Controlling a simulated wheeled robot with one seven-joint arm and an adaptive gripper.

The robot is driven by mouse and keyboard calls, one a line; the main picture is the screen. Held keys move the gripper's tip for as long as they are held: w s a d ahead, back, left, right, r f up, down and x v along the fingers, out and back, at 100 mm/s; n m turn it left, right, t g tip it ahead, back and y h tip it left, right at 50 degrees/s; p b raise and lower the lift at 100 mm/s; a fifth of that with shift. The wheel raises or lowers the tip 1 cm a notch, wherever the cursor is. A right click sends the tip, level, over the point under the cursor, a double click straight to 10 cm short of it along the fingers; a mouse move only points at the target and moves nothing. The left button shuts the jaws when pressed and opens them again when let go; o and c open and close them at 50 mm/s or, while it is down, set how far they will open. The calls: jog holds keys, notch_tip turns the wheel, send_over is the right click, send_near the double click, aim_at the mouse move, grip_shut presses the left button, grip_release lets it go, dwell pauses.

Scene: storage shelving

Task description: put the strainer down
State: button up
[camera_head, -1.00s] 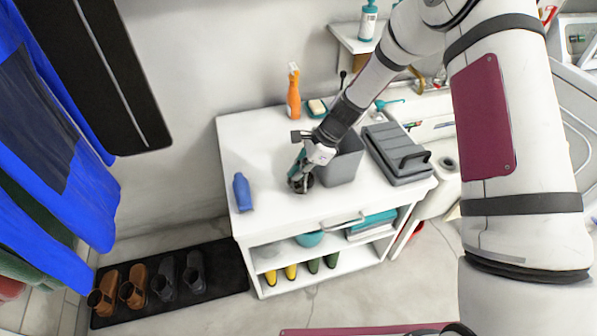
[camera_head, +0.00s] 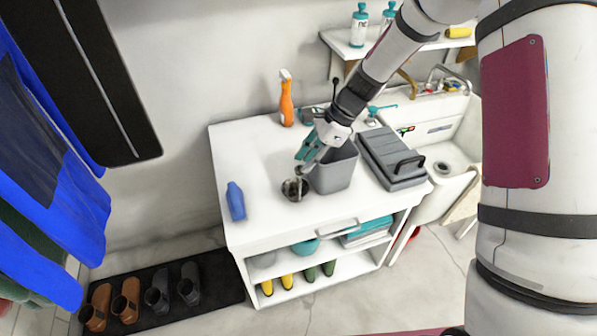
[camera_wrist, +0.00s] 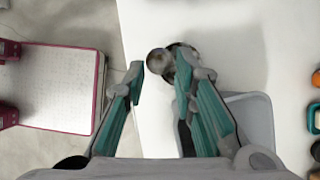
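The strainer (camera_head: 295,189) is a small, round, dark metal piece on the white cabinet top (camera_head: 262,211), just left of a grey bin. In the wrist view the strainer (camera_wrist: 158,62) shows as a round metallic shape just beyond my fingertips, partly hidden by the right finger. My gripper (camera_head: 304,163) is above the strainer, tilted down from the upper right. In the wrist view my gripper (camera_wrist: 158,78) has its two teal fingers well apart, with nothing clamped between them.
The grey bin (camera_head: 335,175) stands close right of my gripper, with a grey lidded box (camera_head: 390,160) beyond it. A blue bottle (camera_head: 236,201) stands left, an orange spray bottle (camera_head: 286,101) behind. The cabinet top between the blue bottle and strainer is clear.

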jog(key=s+d+r+n+t+h, duration=0.1)
jog(key=s+d+r+n, duration=0.2)
jog(key=r, duration=0.4)
jog(key=s+d+r+n+h, duration=0.1)
jog(key=s+d+r+n, duration=0.1)
jog(key=s+r, duration=0.3)
jog(key=s+d+r+n+t+h, duration=0.1)
jog(key=s+d+r+n, duration=0.15)
jog(key=r, duration=0.55)
jog(key=s+d+r+n+t+h, duration=0.1)
jog(key=s+d+r+n, duration=0.1)
jog(key=s, duration=0.7)
jog(key=s+d+r+n+t+h, duration=0.1)
jog(key=s+d+r+n+t, duration=0.1)
jog(key=s+d+n, duration=0.3)
jog(key=s+r+n, duration=0.1)
jog(key=s+n, duration=0.1)
jog(key=s, duration=0.1)
jog(key=shift+s+r+h, duration=0.15)
jog(key=shift+s+h, duration=0.15)
jog(key=shift+s, duration=0.1)
jog(key=shift+o, duration=0.2)
